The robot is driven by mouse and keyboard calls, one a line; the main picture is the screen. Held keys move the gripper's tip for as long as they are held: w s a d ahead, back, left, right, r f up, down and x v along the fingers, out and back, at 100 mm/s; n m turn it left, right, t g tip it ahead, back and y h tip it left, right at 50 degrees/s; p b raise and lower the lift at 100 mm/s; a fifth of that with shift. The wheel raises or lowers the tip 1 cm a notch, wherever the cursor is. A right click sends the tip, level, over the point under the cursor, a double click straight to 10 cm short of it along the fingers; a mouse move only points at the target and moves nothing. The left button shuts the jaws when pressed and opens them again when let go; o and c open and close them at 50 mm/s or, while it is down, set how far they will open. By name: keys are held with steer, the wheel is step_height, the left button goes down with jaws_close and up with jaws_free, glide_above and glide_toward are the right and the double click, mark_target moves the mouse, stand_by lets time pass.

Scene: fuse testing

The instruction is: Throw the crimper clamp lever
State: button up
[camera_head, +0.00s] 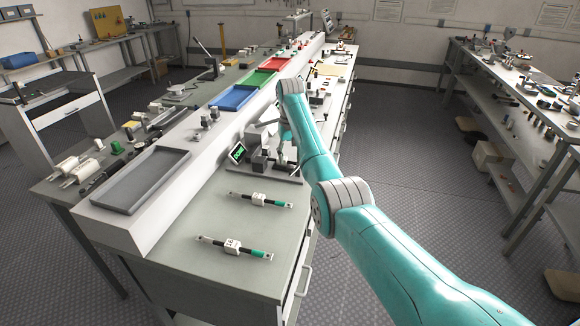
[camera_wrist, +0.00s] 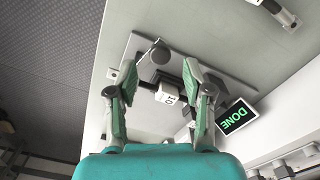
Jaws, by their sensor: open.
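The crimper clamp (camera_head: 262,162) is a dark and grey fixture on the bench, partly hidden behind my arm in the head view. In the wrist view its base plate (camera_wrist: 222,77) lies under my gripper (camera_wrist: 158,70). A lever with a round grey knob (camera_wrist: 160,51) shows between and just beyond the fingertips; I cannot tell whether they touch it. A white block marked 10 (camera_wrist: 168,94) on a dark body sits between the fingers. My gripper is open, its fingers spread apart. In the head view my gripper is mostly hidden by the arm.
A small screen (camera_wrist: 238,117) beside the fixture reads DONE in green. Two fuse-like parts (camera_head: 258,200) (camera_head: 235,247) lie on the near bench. A grey tray (camera_head: 140,181), and green (camera_head: 252,79), blue (camera_head: 233,97) and red (camera_head: 274,63) trays, sit on the raised ledge.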

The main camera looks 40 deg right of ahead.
mark_target(291, 166)
steer(key=shift+f, duration=2.2)
jaws_close()
